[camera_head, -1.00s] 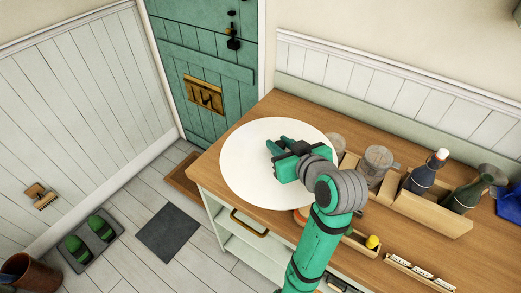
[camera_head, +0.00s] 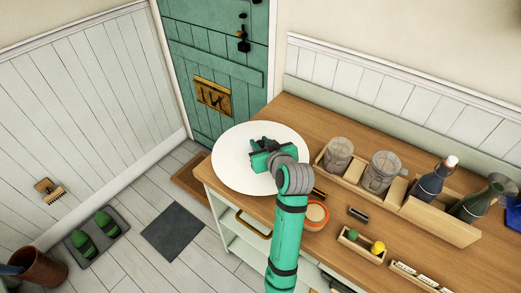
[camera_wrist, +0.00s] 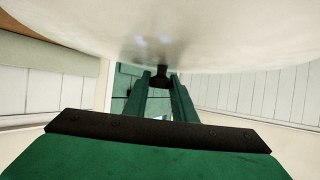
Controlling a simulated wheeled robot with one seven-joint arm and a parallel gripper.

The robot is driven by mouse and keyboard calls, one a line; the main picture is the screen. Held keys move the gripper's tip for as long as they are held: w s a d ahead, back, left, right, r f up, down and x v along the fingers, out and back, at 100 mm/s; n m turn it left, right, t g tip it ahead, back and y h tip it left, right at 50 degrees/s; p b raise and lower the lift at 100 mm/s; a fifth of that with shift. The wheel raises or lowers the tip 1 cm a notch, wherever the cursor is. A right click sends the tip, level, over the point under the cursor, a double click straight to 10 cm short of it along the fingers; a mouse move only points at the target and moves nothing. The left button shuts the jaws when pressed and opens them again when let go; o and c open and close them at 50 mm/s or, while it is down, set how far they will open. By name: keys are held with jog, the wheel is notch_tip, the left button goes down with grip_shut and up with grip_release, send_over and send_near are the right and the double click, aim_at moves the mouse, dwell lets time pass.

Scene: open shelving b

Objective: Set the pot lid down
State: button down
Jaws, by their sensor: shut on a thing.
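The pot lid (camera_head: 232,170) is a large white disc over the far left end of the wooden counter (camera_head: 330,130), reaching past its left edge in the head view. My gripper (camera_head: 262,148) is on top of it, shut on its knob. In the wrist view the lid (camera_wrist: 200,35) fills the top, and its dark knob (camera_wrist: 161,79) sits between my fingers. I cannot tell whether the lid touches the counter or hangs just above it. The counter surface under the lid is hidden.
Two lidded jars (camera_head: 381,172) stand in a wooden tray right of the lid. An orange-rimmed round dish (camera_head: 315,215) and a small box of balls (camera_head: 361,246) are near the front. Counter behind the jars is clear.

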jog(key=shift+w+f, duration=0.1)
jog(key=shift+f, duration=1.5)
jog(key=shift+f, duration=0.1)
jog(key=c, duration=1.5)
grip_release()
jog(key=shift+o, duration=0.2)
jog(key=v, duration=1.2)
